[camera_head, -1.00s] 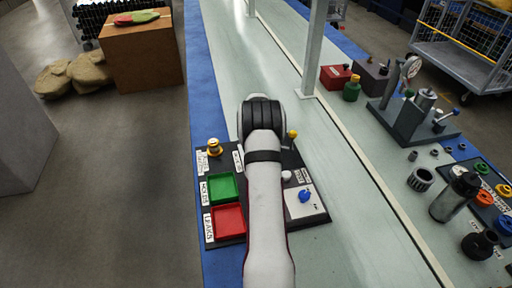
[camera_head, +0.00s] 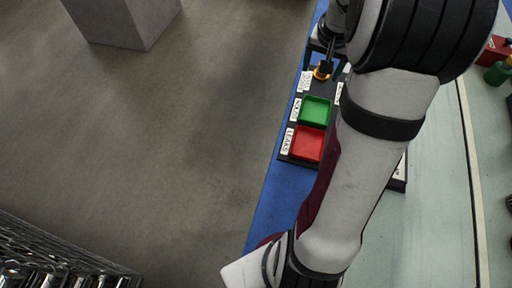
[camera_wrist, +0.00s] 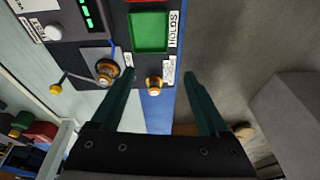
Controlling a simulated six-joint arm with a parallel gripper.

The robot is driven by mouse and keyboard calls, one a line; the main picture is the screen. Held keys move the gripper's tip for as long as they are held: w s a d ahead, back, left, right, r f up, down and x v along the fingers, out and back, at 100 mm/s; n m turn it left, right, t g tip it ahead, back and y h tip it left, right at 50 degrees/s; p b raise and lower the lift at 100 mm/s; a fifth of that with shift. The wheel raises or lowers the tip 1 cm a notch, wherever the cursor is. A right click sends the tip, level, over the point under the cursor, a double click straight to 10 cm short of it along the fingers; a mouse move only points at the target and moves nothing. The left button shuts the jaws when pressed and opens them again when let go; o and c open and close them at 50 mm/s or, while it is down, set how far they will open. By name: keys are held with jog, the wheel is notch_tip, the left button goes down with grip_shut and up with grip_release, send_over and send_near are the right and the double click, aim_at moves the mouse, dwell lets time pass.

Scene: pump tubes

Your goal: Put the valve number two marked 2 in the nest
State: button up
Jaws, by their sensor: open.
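A small valve with an orange-yellow body and dark top (camera_wrist: 154,85) stands on the board's edge beside the green tray. It also shows in the head view (camera_head: 323,71). Its number cannot be read. My gripper (camera_wrist: 159,74) is open and empty, with the valve seen between its fingers; in the head view the gripper (camera_head: 327,42) is by the valve, partly hidden by my arm. In the wrist view a round brass-and-dark fitting (camera_wrist: 106,71) sits on a grey square of the board; I cannot tell whether it is the nest or a part in it.
The dark board (camera_head: 298,158) carries a green tray (camera_head: 315,111) and a red tray (camera_head: 308,144). A yellow-knobbed lever (camera_wrist: 56,89), a white knob (camera_wrist: 53,33) and a green-lit display (camera_wrist: 92,13) are near the fitting. My arm hides the board's right side in the head view.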

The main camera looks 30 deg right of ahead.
jog(key=s+a+r+n+y, duration=0.15)
jog(key=s+a, duration=0.25)
jog(key=a, duration=0.7)
jog(key=s+a+r+n+y, duration=0.15)
jog(key=s+a, duration=0.25)
jog(key=a, duration=0.6)
jog(key=s+a+n+g, duration=0.1)
jog(key=s+a+g, duration=0.1)
jog(key=s+a, duration=0.8)
jog(key=shift+s+f+n+g+y, duration=0.3)
jog(key=shift+s+f, duration=0.15)
jog(key=shift+s, duration=0.7)
